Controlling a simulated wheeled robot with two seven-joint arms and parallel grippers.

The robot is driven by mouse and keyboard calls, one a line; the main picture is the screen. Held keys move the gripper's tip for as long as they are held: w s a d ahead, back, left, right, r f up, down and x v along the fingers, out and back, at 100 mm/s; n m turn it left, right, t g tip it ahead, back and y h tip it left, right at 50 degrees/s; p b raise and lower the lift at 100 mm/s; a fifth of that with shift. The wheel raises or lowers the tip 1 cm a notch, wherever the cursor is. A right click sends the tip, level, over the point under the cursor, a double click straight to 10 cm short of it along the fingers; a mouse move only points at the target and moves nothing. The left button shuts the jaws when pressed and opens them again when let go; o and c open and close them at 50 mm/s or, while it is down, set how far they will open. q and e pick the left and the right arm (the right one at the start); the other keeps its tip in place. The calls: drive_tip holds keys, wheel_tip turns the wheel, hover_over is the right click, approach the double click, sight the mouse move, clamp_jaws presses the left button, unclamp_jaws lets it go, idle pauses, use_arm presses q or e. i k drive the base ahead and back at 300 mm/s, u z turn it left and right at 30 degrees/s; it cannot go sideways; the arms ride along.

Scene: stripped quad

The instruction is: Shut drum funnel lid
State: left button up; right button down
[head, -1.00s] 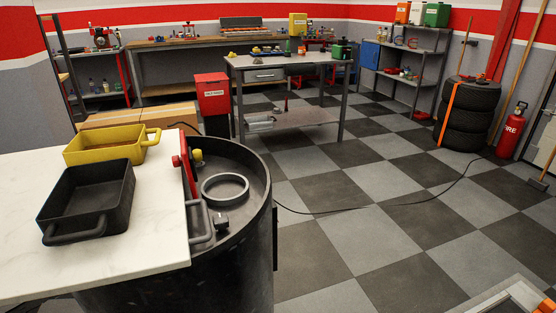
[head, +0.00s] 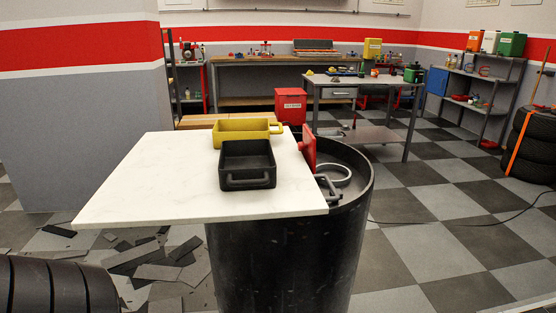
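The large black drum (head: 290,262) stands in the middle of the head view. Its top is a recessed funnel with a raised grey ring (head: 335,174) around the opening. A red lid (head: 308,148) stands upright at the left side of the funnel, so the opening is uncovered. A dark handle (head: 328,190) shows at the near side of the funnel, partly behind the white board. Neither of my grippers is in view.
A white marble-look board (head: 150,180) overlaps the drum's left side and carries a black tray (head: 247,165) and a yellow tray (head: 243,132). Broken dark tiles (head: 150,262) and a tyre (head: 55,288) lie at lower left. The checkered floor at right is mostly clear, with a cable.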

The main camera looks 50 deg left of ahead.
sight(308, 145)
drive_tip(key=u, duration=1.3)
drive_tip(key=i, duration=0.5)
drive_tip(key=u, duration=1.55)
drive_tip(key=k, duration=0.95)
drive_tip(key=z, duration=0.45)
